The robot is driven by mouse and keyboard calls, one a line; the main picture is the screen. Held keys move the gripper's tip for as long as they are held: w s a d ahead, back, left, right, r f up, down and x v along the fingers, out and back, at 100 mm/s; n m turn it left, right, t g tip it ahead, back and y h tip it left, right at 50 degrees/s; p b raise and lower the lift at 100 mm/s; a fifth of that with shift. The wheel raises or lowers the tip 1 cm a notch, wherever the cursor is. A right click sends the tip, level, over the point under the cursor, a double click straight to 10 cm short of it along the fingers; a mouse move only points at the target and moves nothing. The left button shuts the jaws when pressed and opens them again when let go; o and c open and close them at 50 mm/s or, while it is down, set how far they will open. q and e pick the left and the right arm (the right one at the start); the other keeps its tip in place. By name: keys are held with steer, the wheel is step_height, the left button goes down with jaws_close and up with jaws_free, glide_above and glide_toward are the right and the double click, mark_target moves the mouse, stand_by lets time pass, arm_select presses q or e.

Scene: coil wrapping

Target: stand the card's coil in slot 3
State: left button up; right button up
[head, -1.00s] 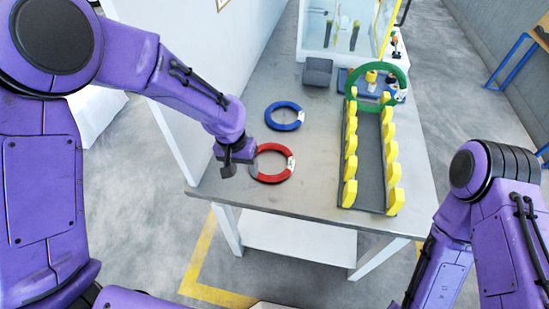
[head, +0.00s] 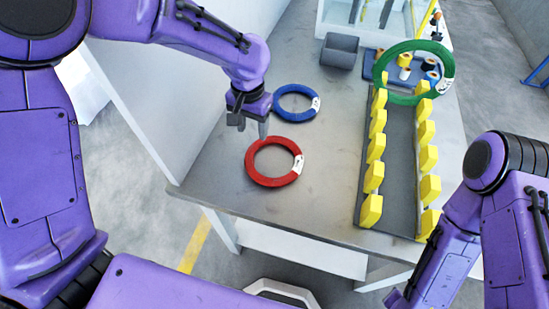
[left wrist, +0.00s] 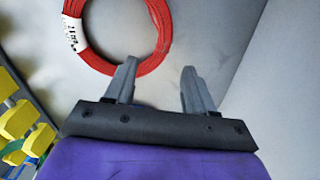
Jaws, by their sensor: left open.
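A red coil (head: 268,182) with a white label lies flat on the table; it also shows in the left wrist view (left wrist: 148,50). A blue coil (head: 279,105) lies flat behind it. A green coil (head: 400,98) stands upright at the far end of the rack (head: 400,175), which has two rows of yellow posts. My left gripper (head: 251,127) is open and empty, at the far-left edge of the red coil in the head view. In the left wrist view, its fingers (left wrist: 159,66) point toward the red coil's rim. No card is readable. My right gripper is not visible.
A white wall (head: 165,100) borders the table's left side. Bare table (head: 330,160) lies between coils and rack.

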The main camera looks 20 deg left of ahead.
mark_target(251, 148)
arm_select(q)
step_height(251, 148, down, 2)
steer(key=shift+s+d+f, duration=0.1)
steer(key=shift+s, duration=0.05)
steer(key=f, duration=0.5)
steer(key=shift+s+a+f, duration=0.15)
steer(key=shift+s+a, duration=0.05)
steer(key=shift+a, duration=0.2)
jaws_close()
